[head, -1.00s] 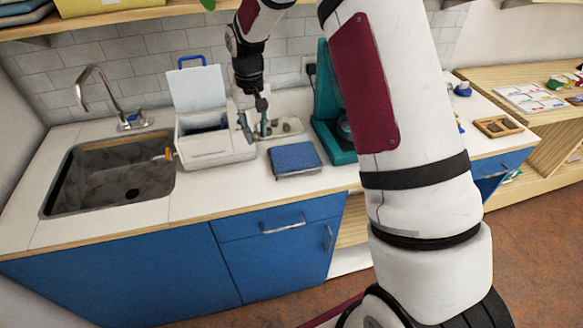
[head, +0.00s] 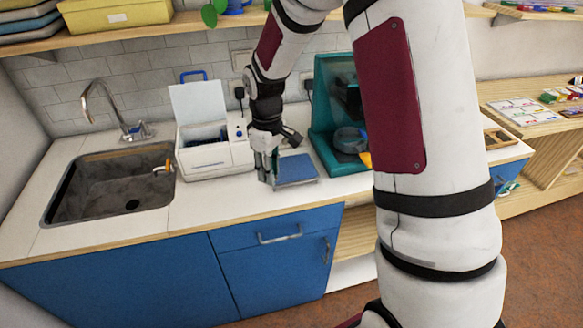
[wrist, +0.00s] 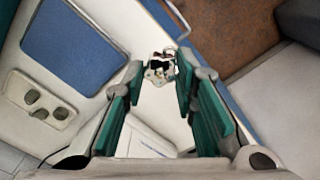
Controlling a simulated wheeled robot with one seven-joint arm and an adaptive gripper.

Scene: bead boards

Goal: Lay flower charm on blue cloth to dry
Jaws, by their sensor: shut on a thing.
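The blue cloth (head: 297,168) lies flat on the white counter, and it also shows at the upper left in the wrist view (wrist: 72,45). My gripper (head: 267,178) is just left of the cloth in the head view. In the wrist view my gripper (wrist: 160,76) is shut on the flower charm (wrist: 159,70), a small pale piece with dark parts between the green fingertips. The charm is off to the side of the cloth, over or near the bare counter. Its exact height is hard to tell. The charm is hidden in the head view.
A white machine (head: 205,158) with a raised lid stands left of my gripper, beside the sink (head: 110,190). A teal machine (head: 325,115) stands right of the cloth. A pale tray with hollows (wrist: 62,113) sits near the cloth. The counter's front edge is close.

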